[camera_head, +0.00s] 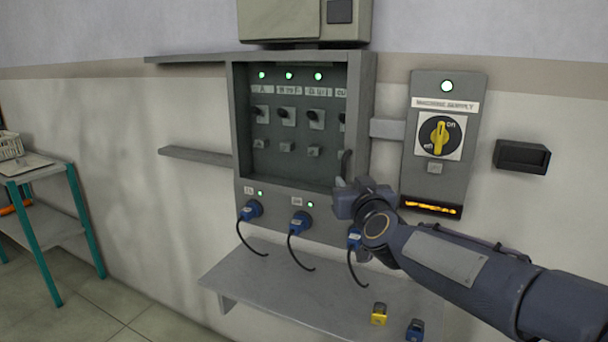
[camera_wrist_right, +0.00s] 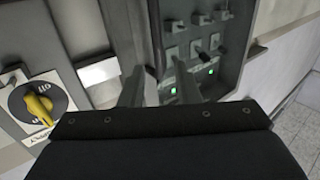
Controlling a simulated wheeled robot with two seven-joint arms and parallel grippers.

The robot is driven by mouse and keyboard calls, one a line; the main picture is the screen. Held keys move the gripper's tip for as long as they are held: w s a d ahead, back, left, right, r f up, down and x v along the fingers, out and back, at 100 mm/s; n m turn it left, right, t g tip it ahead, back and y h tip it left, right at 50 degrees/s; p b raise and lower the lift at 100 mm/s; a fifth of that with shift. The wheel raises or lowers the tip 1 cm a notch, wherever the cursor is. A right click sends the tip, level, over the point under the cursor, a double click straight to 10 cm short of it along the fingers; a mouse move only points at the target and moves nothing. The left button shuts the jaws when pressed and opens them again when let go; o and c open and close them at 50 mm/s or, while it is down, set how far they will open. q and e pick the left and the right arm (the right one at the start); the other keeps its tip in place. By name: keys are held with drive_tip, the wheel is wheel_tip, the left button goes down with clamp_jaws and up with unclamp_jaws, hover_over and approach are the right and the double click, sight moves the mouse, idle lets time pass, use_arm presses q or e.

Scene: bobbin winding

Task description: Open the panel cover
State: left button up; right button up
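The grey control panel (camera_head: 240,120) is on the wall, with switches and green lights visible inside its frame. I cannot tell a separate cover pane; it may be see-through. A dark upright handle (camera_head: 346,163) is at the panel's lower right, and it also shows in the right wrist view (camera_wrist_right: 158,40). My right gripper (camera_head: 342,184) is just below the handle in the head view. In the right wrist view its two fingers (camera_wrist_right: 159,88) are apart, with the handle's lower end near the gap between them. Contact cannot be made out. My left gripper is out of view.
A machine supply box (camera_head: 414,150) with a yellow rotary switch (camera_head: 438,138) is right of the panel. Two grey rails (camera_head: 190,154) extend left from the panel. Blue plugs (camera_head: 297,222) with cables hang below, above a shelf (camera_head: 255,280). A teal-legged table (camera_head: 36,240) stands left.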

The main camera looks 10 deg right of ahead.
sight(344, 173)
drive_tip(key=w+b, duration=0.1)
drive_tip(key=w, duration=0.6)
drive_tip(key=shift+w+d, duration=0.15)
clamp_jaws()
